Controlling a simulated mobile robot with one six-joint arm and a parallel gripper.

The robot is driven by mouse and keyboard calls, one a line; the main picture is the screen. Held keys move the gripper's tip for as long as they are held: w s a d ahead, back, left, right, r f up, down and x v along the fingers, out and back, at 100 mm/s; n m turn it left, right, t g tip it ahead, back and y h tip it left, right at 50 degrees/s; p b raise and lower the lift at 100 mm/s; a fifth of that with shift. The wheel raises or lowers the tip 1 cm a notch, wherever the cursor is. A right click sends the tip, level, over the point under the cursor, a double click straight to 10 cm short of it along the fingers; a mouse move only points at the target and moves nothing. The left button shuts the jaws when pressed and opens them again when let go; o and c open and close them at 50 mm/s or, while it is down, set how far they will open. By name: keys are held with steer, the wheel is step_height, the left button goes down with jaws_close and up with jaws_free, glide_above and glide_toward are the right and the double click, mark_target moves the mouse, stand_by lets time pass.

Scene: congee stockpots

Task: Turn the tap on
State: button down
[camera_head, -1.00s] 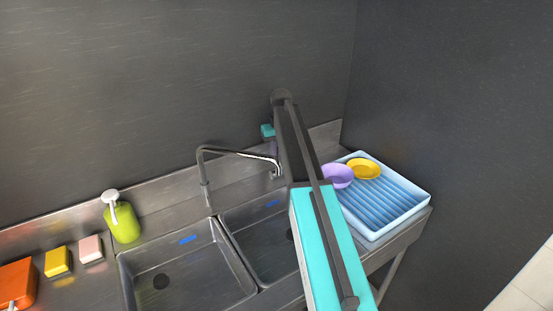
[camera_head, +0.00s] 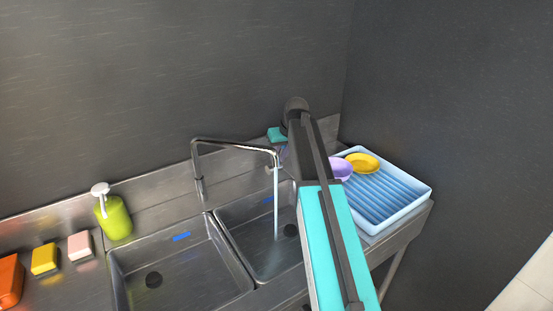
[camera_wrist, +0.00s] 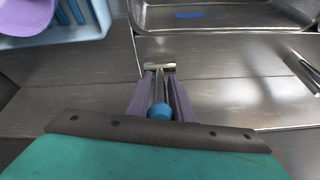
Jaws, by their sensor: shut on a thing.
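The tap (camera_head: 235,145) is a bent metal spout over the twin sink, and a thin stream of water (camera_head: 276,205) falls from its end into the right basin. In the wrist view, my gripper (camera_wrist: 160,80) has its purple fingers closed around a slim metal tap handle (camera_wrist: 159,88) with a blue rounded end. Part of the tap's spout shows at the right edge of the wrist view (camera_wrist: 304,72). In the head view my own arm hides the handle and most of the gripper.
The twin sink has a left basin (camera_head: 180,268) and a right basin (camera_head: 250,240). A pale blue drying tray (camera_head: 405,205) with a purple bowl (camera_head: 342,169) and yellow dish (camera_head: 362,162) stands right. A green soap bottle (camera_head: 113,218) and several coloured blocks are left. The wall is close behind.

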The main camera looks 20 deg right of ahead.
stand_by(0.4)
steer(key=c, duration=1.8)
jaws_free()
steer(key=shift+s, duration=0.1)
steer(key=shift+o, duration=0.2)
steer(key=b+v, duration=0.2)
steer(key=v, duration=1.1)
steer(key=shift+s+r+b, duration=0.3)
steer(key=shift+b, duration=0.05)
steer(key=shift+d, duration=0.1)
